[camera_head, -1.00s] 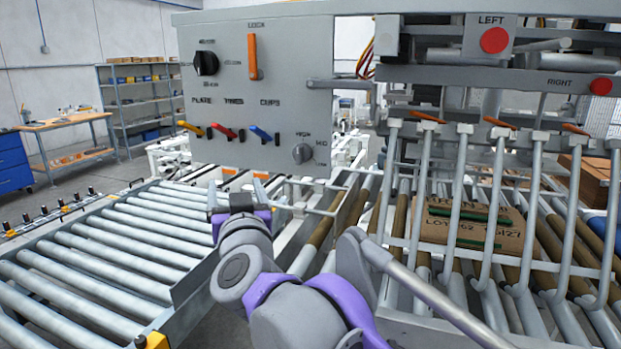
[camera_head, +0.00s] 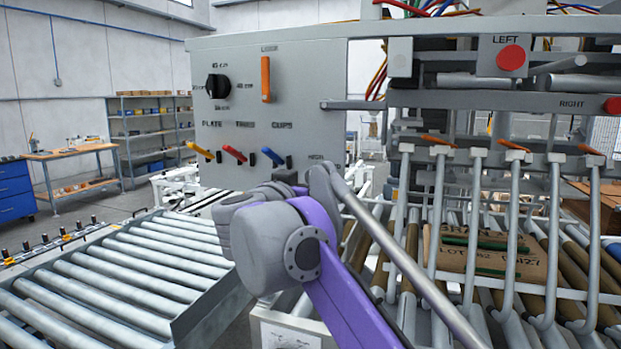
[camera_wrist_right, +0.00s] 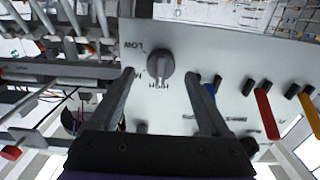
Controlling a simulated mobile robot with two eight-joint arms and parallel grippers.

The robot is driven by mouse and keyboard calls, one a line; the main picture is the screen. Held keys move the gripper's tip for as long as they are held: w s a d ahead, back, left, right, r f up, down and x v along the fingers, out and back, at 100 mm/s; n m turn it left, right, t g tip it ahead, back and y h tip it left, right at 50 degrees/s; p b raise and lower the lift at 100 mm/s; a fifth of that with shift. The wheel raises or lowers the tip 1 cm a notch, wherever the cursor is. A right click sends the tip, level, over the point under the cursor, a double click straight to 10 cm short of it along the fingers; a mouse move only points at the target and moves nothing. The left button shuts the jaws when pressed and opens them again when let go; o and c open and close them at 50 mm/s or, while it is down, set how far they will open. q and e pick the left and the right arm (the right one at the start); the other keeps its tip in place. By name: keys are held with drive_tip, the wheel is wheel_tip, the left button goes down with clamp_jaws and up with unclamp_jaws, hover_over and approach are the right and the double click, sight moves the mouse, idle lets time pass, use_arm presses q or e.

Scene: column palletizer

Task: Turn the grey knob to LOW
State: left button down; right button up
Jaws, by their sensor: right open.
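The grey knob (camera_wrist_right: 159,68) is on the grey control panel (camera_wrist_right: 215,45) in the right wrist view, which shows it upside down. Its ridge stands about upright in that view. The LOW label (camera_wrist_right: 131,47) is at its upper left, and the HIGH label (camera_wrist_right: 158,85) is just below it. In the head view my right arm hides the knob. My left gripper is out of view.
Yellow, red and blue levers (camera_head: 234,154), a black selector (camera_head: 217,86) and an orange lock handle (camera_head: 265,79) are on the same panel. Metal bars (camera_head: 470,220) and a carton (camera_head: 485,255) stand to the right. A roller conveyor (camera_head: 130,270) lies left.

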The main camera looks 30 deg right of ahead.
drive_tip(key=shift+x, duration=1.15)
drive_tip(key=shift+a, duration=0.1)
clamp_jaws()
